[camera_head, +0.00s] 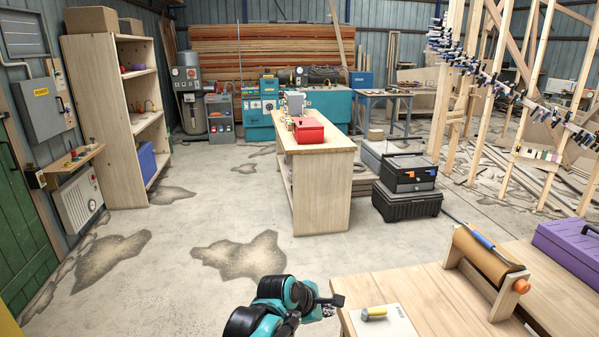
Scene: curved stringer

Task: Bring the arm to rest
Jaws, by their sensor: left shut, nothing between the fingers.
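My left arm shows at the bottom centre of the head view, with teal and black links. My left gripper (331,302) is at its end, pointing right, shut and empty. It is close to the left edge of the near wooden table (440,297); I cannot tell whether it touches the edge. My right arm and gripper are not in view.
On the near table are a white board (388,325) with a yellow-headed tool (374,313), a wooden roll stand (486,265) and a purple toolbox (572,248). A workbench (318,190) with a red box (309,131) stands further back. Concrete floor left of my arm is clear.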

